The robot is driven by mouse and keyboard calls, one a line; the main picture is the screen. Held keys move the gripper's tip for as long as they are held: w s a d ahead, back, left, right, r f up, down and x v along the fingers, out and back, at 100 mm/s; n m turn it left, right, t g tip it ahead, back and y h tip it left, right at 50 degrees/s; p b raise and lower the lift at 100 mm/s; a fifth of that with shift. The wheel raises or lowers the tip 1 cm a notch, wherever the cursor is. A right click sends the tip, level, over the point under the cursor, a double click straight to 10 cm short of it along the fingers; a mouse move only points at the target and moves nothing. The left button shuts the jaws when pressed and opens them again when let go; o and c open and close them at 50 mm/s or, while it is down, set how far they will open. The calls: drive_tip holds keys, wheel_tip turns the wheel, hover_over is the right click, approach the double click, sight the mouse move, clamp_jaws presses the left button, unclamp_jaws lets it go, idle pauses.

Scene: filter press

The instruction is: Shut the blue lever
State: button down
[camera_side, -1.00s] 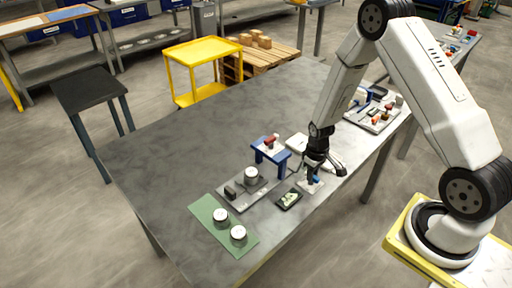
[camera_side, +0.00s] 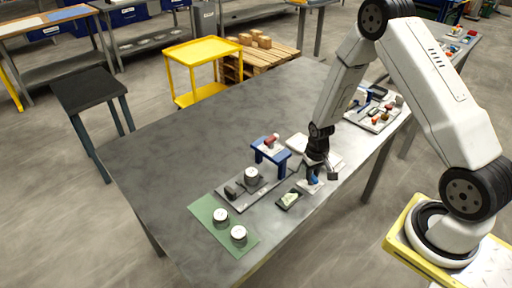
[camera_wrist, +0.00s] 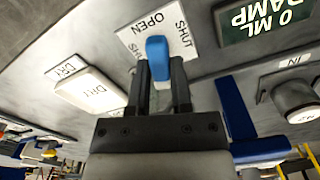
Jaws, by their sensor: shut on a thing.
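The blue lever (camera_wrist: 157,47) stands on a white plate (camera_wrist: 184,20) printed with OPEN and SHUT in the wrist view. My gripper (camera_wrist: 160,70) is shut on the lever, with one dark finger on each side of its blue handle. In the side view, my gripper (camera_side: 313,178) is low over the white plate (camera_side: 308,188) near the table's front edge. The lever is mostly hidden there by the fingers.
A dark display (camera_side: 289,198) stands beside the plate. A blue press frame (camera_side: 271,152) and a grey base with a cylinder (camera_side: 251,174) are to the left. A green mat (camera_side: 212,210) holds two white-topped cylinders. The table's far left is clear.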

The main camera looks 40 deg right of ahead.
drive_tip(key=m, duration=1.4)
idle(0.4)
drive_tip(key=c, duration=0.5)
unclamp_jaws()
drive_tip(key=shift+r, duration=0.2)
drive_tip(key=shift+r, duration=3.75)
